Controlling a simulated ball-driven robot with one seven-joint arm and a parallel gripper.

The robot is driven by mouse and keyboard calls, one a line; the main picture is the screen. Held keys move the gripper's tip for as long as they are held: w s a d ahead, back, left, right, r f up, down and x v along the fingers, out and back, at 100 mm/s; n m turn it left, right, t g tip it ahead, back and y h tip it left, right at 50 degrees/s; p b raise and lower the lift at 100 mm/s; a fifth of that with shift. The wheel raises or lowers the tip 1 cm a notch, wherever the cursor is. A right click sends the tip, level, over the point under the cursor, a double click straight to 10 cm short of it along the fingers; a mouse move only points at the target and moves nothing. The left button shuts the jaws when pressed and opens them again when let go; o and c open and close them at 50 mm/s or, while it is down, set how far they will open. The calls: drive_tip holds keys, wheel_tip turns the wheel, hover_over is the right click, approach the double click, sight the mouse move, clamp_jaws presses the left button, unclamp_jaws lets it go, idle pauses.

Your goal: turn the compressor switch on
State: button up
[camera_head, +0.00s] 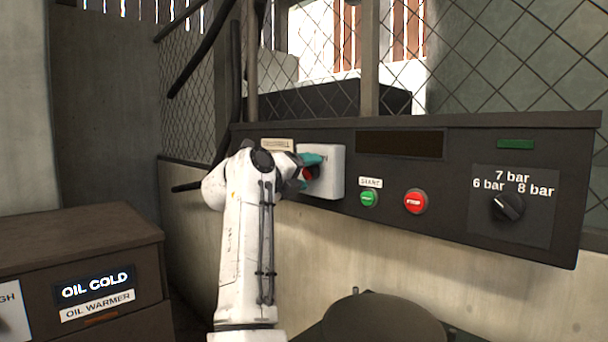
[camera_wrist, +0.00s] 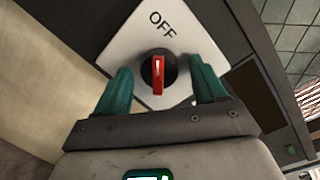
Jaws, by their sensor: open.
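The compressor switch is a red rotary knob (camera_wrist: 158,74) on a white plate (camera_wrist: 190,30) with OFF printed on it. In the wrist view its red handle stands upright in the picture, with a pale mark at the end toward OFF. In the head view the white plate (camera_head: 334,170) sits at the left part of the dark panel, and the red knob (camera_head: 310,173) is partly hidden. My gripper (camera_wrist: 158,67) is open, its teal fingers on either side of the knob with gaps to it. In the head view my gripper (camera_head: 304,172) is at the plate.
The dark panel (camera_head: 400,225) also carries a green START button (camera_head: 369,198), a red stop button (camera_head: 415,201) and a pressure dial (camera_head: 507,206). A dark round tank (camera_head: 378,322) stands below. A cabinet (camera_head: 80,235) is at left. Wire mesh rises behind.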

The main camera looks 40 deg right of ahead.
drive_tip(key=shift+c, duration=0.2)
drive_tip(key=c, duration=1)
drive_tip(key=shift+m, duration=0.4)
drive_tip(key=m, duration=0.3)
drive_tip(key=shift+f+m+h+p, duration=0.15)
drive_tip(key=shift+m+h+p, duration=0.15)
drive_tip(key=shift+p, duration=0.05)
drive_tip(key=m+b, duration=0.1)
drive_tip(key=m, duration=0.3)
drive_tip(key=shift+w+f+m, duration=0.1)
drive_tip(key=shift+f+m, duration=0.05)
drive_tip(key=shift+m, duration=0.25)
drive_tip(key=shift+w+m+g+h+b, duration=0.1)
drive_tip(key=shift+m+g+h+b, duration=0.3)
drive_tip(key=shift+m, duration=2.15)
drive_tip(key=shift+w+m+g+h+b, duration=0.1)
drive_tip(key=shift+m+g+b, duration=0.6)
drive_tip(key=shift+m, duration=1.85)
